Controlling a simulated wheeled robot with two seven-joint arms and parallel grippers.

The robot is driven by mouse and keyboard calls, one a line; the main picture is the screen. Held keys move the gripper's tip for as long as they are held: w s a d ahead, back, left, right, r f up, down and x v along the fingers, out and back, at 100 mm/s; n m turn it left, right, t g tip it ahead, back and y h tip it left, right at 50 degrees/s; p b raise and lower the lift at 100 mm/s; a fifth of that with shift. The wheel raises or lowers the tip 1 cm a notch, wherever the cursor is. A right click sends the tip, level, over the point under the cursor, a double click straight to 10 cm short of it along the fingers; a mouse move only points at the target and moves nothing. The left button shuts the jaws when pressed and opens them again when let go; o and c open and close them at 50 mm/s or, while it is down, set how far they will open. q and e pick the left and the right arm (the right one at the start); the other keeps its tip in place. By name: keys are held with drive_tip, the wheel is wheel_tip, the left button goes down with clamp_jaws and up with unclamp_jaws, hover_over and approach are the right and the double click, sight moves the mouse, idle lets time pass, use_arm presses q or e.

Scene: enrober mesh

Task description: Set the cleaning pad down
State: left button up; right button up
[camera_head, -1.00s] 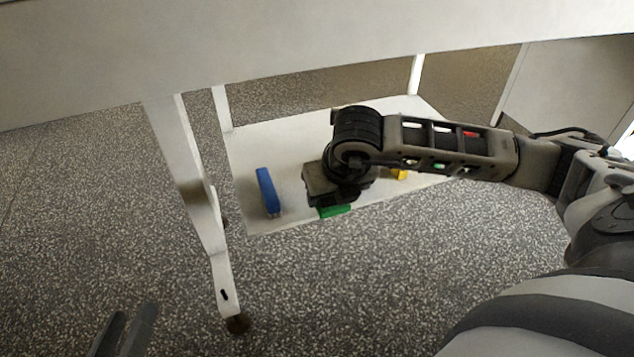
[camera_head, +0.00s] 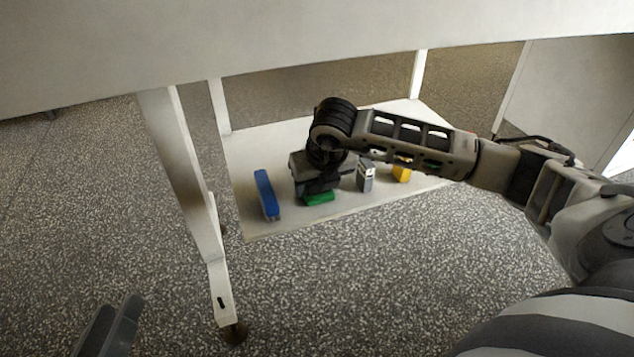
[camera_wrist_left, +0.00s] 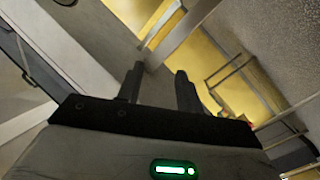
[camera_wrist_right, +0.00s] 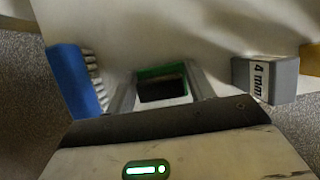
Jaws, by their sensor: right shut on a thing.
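The green cleaning pad (camera_head: 319,198) with a dark top is at the white lower shelf, under my right gripper (camera_head: 318,188). In the right wrist view the pad (camera_wrist_right: 151,73) sits between the two fingers, which are shut on it. The pad is low over the shelf surface; I cannot tell whether it touches. The hand hides most of the pad in the head view. My left gripper (camera_head: 108,325) is at the lower left of the head view, away from the shelf. In the left wrist view its fingers (camera_wrist_left: 158,84) are apart with nothing between them.
On the white shelf (camera_head: 262,140), a blue brush (camera_head: 266,194) lies left of the pad. A grey block (camera_head: 365,177) labelled "4 mm" and a yellow object (camera_head: 402,172) stand to the right. A white table leg (camera_head: 185,170) stands left, and a large pale panel (camera_head: 300,35) hangs above.

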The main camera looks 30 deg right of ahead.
drive_tip(key=o, duration=1)
drive_tip(key=shift+o, duration=0.2)
